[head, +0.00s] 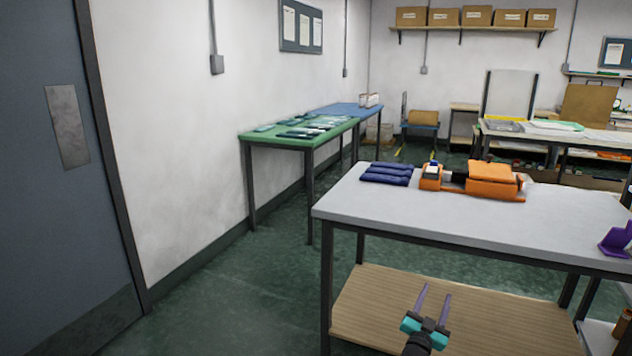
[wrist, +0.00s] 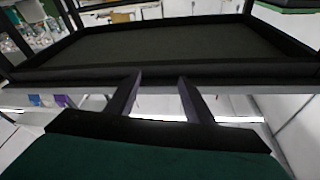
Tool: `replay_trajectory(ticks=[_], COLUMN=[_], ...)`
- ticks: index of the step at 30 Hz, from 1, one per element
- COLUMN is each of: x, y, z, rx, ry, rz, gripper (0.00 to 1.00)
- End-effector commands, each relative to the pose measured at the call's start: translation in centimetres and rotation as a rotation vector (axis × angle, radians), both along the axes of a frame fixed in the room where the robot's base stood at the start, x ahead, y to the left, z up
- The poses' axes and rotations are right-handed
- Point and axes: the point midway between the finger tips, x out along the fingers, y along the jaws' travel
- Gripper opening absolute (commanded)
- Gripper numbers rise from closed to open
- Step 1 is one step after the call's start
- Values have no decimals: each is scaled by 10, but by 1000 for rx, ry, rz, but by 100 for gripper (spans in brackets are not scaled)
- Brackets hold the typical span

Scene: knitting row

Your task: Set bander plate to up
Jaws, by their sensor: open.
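An orange machine, which looks like the bander, lies on the white-topped table in the head view. Its larger right part (head: 492,180) has a flat orange top piece; I cannot tell for sure whether this is the bander plate or how it is set. Its smaller left part (head: 431,177) holds something white, with a dark piece between the two parts. My gripper (head: 434,292) is open and empty in front of the table, lower than its top and well apart from the machine. In the wrist view, my gripper (wrist: 158,85) shows two spread fingers with nothing between them.
The white table (head: 400,212) stands between my gripper and the machine, with a wooden lower shelf (head: 440,315). Dark blue folded items (head: 387,174) lie left of the machine. A purple holder (head: 616,240) sits at the right edge. Green floor (head: 230,300) is clear to the left.

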Motion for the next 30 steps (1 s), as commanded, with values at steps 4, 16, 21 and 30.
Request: replay_trajectory(ticks=[4, 16, 21, 30], x=[1, -44, -85, -185], y=[38, 131, 162, 200], z=[-66, -236, -303, -400], rx=[16, 71, 98, 151], ry=[163, 621, 830, 1216], rz=[112, 377, 470, 594], gripper=[48, 48, 48, 48])
